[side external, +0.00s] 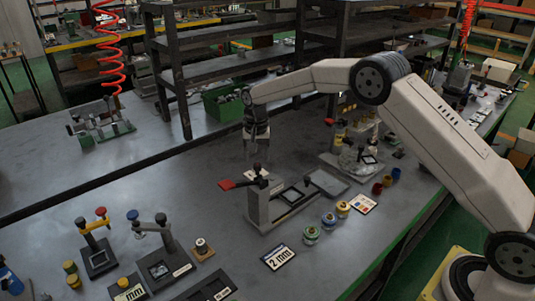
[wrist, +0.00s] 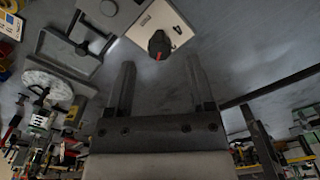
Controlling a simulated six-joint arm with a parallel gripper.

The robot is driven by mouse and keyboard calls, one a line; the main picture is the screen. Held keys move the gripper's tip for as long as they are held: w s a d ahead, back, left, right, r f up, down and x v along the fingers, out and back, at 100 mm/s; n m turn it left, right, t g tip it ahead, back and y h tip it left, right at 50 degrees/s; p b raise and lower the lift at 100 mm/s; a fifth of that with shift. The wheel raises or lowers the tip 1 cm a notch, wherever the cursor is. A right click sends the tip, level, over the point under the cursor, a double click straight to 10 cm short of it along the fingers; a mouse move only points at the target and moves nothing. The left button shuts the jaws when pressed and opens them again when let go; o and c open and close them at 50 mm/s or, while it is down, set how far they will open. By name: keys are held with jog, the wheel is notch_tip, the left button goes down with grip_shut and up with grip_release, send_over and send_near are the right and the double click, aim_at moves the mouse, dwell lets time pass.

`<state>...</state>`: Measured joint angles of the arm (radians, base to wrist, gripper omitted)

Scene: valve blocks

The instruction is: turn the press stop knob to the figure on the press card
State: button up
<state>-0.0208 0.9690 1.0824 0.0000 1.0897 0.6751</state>
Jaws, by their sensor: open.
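The stop knob (wrist: 158,45) is dark with a red pointer mark and sits on a white plate (wrist: 178,22) in the wrist view. In the side view the knob (side external: 257,168) shows small and dark at the back of the grey press (side external: 262,208), which has a red-ended lever (side external: 228,185). Its pointer reading is too small to make out. A card reading "2 mm" (side external: 278,257) lies in front of the press. My gripper (side external: 256,154) is open and empty above the knob. In the wrist view the knob lies just beyond and between its fingertips (wrist: 160,66), apart from them.
Several coloured pots (side external: 328,221) and another card (side external: 363,204) stand right of the press. Small lever fixtures (side external: 155,240) stand at the front left. Dark shelving (side external: 190,70) and a green bin (side external: 222,104) are behind.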

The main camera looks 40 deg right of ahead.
aim_at(257, 169)
jog(key=shift+f, duration=1.4)
grip_shut()
